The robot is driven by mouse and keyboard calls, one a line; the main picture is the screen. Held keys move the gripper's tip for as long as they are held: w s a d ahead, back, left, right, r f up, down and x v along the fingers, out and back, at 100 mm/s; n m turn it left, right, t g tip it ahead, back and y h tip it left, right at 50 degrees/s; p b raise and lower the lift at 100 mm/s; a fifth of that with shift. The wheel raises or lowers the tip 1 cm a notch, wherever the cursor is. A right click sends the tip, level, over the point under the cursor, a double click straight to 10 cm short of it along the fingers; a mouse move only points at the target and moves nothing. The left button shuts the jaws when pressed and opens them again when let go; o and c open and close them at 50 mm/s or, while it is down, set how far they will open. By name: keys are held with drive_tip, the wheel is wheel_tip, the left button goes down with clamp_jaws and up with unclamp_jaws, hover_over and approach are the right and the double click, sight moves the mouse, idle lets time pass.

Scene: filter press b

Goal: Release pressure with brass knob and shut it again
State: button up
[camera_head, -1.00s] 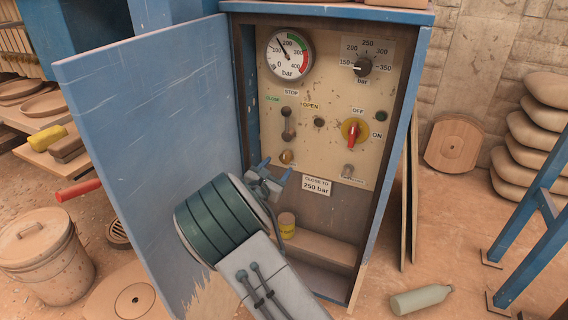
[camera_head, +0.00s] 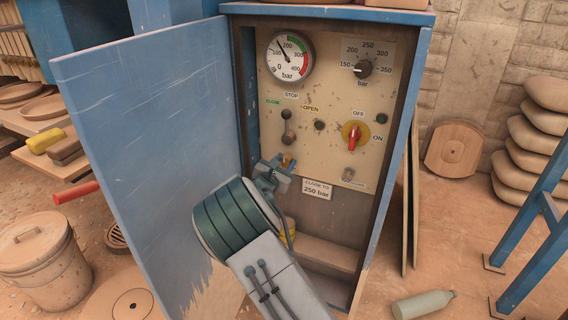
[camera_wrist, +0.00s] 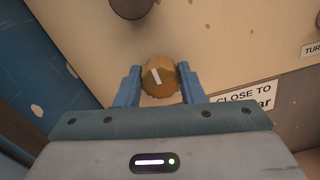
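The brass knob (camera_wrist: 159,77) is a faceted, golden knob with a white mark on its face, low on the beige panel. In the head view the knob (camera_head: 287,161) is partly covered by my gripper (camera_head: 276,165). In the wrist view my gripper's blue fingers (camera_wrist: 159,86) stand on either side of the knob, very close to it; firm contact cannot be made out. They look open around it. The pressure gauge (camera_head: 290,57) at the panel's upper left has its needle pointing up and left, near the 100 mark.
The red-handled switch (camera_head: 354,136), a black dial (camera_head: 363,67) and a lever (camera_head: 287,127) share the panel. A "close to 250 bar" sign (camera_head: 317,188) hangs just below right. The open blue door (camera_head: 150,130) stands close on the left.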

drive_tip(key=shift+r+p, duration=0.1)
drive_tip(key=shift+p, duration=0.35)
drive_tip(key=n+p, duration=0.3)
drive_tip(key=p, duration=0.1)
drive_tip(key=shift+r, duration=0.2)
drive_tip(key=n+p, duration=0.4)
drive_tip(key=p, duration=0.1)
drive_tip(key=shift+a+n, duration=0.15)
drive_tip(key=shift+n, duration=0.15)
drive_tip(key=n+p, duration=0.5)
drive_tip(key=shift+f, duration=0.25)
drive_tip(key=shift+a+f+n+p, duration=0.1)
drive_tip(key=shift+f+n+p, duration=0.1)
drive_tip(key=shift+n+p, duration=1.45)
drive_tip(key=shift+n+b, duration=0.4)
drive_tip(key=shift+n, duration=0.25)
drive_tip(key=o, duration=1)
